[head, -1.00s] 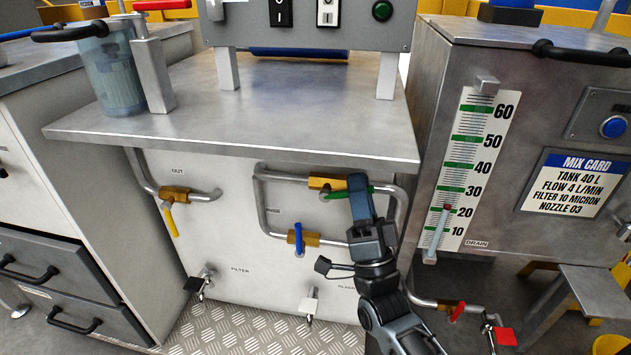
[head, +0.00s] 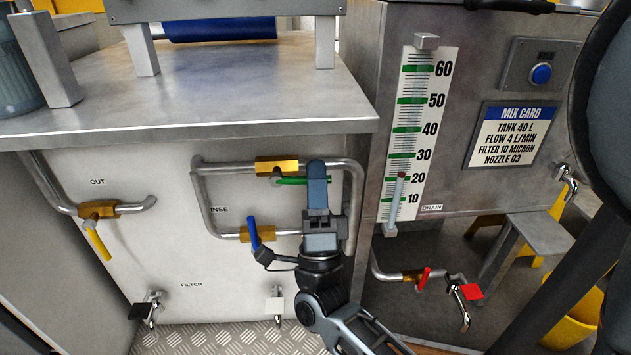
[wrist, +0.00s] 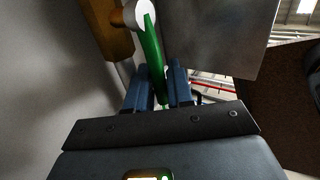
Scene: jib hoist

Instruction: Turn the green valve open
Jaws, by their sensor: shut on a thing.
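The green valve's handle (head: 292,181) runs roughly level to the right from its brass body (head: 277,166) on the upper pipe of the loop. In the wrist view the green handle (wrist: 153,55) runs from its round pivot down between my two blue fingers. My gripper (head: 317,172) is shut on the handle's free end; it shows close up in the wrist view (wrist: 160,85).
The blue valve handle (head: 253,233) is just below, left of my gripper. The bench top (head: 190,95) overhangs the pipes. To the right are the tank with its level scale (head: 410,140) and a red drain handle (head: 424,278). The yellow OUT handle (head: 98,242) is at the left.

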